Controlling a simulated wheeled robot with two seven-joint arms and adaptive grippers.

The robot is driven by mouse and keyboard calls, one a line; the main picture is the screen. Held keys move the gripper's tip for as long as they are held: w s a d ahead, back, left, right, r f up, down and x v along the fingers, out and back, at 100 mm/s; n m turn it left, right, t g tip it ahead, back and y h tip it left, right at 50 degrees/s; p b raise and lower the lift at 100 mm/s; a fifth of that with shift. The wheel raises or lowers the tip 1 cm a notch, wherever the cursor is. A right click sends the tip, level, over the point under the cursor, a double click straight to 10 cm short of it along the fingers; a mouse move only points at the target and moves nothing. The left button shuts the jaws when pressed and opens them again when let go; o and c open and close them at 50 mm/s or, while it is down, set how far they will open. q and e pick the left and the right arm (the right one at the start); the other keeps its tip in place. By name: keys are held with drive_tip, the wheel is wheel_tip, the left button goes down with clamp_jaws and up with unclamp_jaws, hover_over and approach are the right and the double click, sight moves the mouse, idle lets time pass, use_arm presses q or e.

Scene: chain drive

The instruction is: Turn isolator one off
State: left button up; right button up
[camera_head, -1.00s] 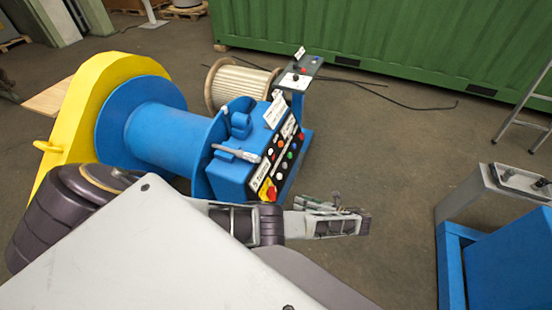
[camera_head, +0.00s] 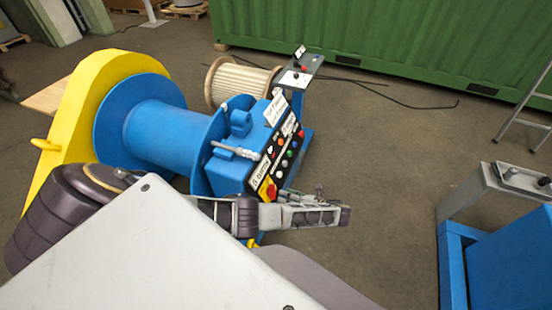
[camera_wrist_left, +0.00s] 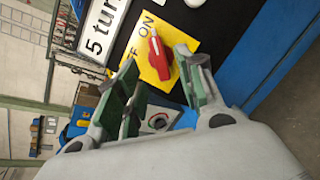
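A red rotary switch on a yellow plate (camera_head: 268,192) sits at the near lower end of the black panel on the blue winch box (camera_head: 229,176). In the left wrist view the red knob (camera_wrist_left: 160,57) stands on its yellow plate marked ON, with its upper end toward the ON word; the other word is partly hidden by a finger. My left gripper (camera_head: 302,196) is beside the near end of this panel. In the left wrist view its fingers (camera_wrist_left: 165,85) are open and empty, with the red knob ahead of the gap, apparently untouched. My right gripper is not in view.
A "5 turn…" label (camera_wrist_left: 103,28) lies beside the switch. Several coloured buttons and a blue drum (camera_head: 160,135) are nearby. A small stand with a red knob (camera_head: 304,68) is behind. A blue-and-grey stand (camera_head: 490,195) is at right, with clear floor between.

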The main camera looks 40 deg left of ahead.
sight(275, 192)
use_arm(q)
drive_tip(key=shift+b+x, duration=0.5)
drive_tip(key=shift+x, duration=2.55)
drive_tip(key=shift+c, duration=0.5)
clamp_jaws()
